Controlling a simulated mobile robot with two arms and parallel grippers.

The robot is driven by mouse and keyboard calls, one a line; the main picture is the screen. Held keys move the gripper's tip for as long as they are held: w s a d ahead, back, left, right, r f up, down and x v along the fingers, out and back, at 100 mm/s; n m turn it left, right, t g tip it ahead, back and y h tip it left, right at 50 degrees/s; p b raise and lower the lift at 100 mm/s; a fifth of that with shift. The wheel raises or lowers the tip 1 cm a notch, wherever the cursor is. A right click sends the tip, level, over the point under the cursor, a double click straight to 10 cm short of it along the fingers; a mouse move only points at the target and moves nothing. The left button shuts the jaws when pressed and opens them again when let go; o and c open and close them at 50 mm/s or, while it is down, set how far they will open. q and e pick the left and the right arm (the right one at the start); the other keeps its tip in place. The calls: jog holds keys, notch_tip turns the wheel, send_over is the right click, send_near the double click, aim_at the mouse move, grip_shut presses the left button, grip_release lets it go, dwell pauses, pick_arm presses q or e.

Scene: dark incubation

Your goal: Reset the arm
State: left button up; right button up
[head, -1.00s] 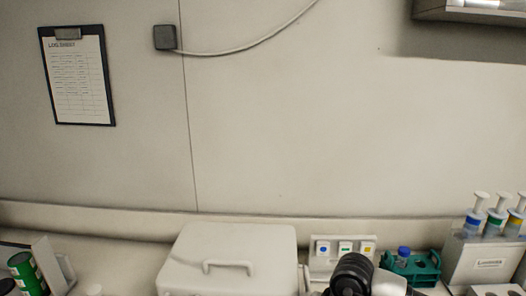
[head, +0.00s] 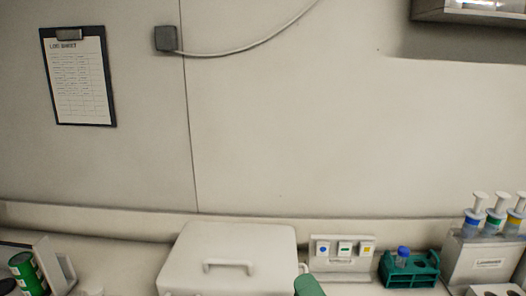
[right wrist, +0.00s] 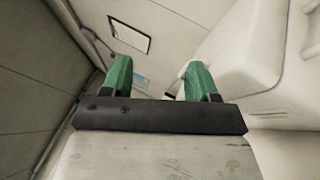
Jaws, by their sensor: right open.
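My right gripper (right wrist: 160,78) is open in the right wrist view. Its two green fingers stand apart with nothing between them. In the head view only a green part of it (head: 308,286) shows at the bottom edge, by the right corner of a white lidded box (head: 240,245). The box is closed and has a handle on its front. My left gripper is not in view.
A teal rack (head: 410,270) with a blue-capped tube stands right of a small panel with three coloured buttons (head: 343,250). A dispenser stand (head: 487,262) is at the far right. A green can (head: 27,273) is at left. A clipboard (head: 78,77) hangs on the wall.

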jog(key=s+d+f+m+g+h, duration=0.4)
jog(key=d+f+m+g+h, duration=0.2)
jog(key=d+f+m+h, duration=0.6)
jog(key=s+d+f+m+g+y, duration=0.1)
jog(key=s+f+m+g+y, duration=0.1)
jog(key=s+f+m+g, duration=0.55)
jog(key=s+f+m+g+y, duration=0.1)
jog(key=s+f+m+g, duration=0.3)
jog(key=s, duration=0.6)
jog(key=s+f+x, duration=0.1)
jog(key=s+x, duration=0.2)
jog(key=x, duration=1)
jog(key=s+x, duration=0.3)
jog(key=x, duration=1.1)
jog(key=s+d+f+g, duration=0.1)
jog(key=s+d+f, duration=0.2)
jog(key=s+f, duration=1.1)
jog(key=shift+s+d+f+b, duration=0.25)
jog(key=shift+s+f+b, duration=0.15)
jog(key=shift+s, duration=0.55)
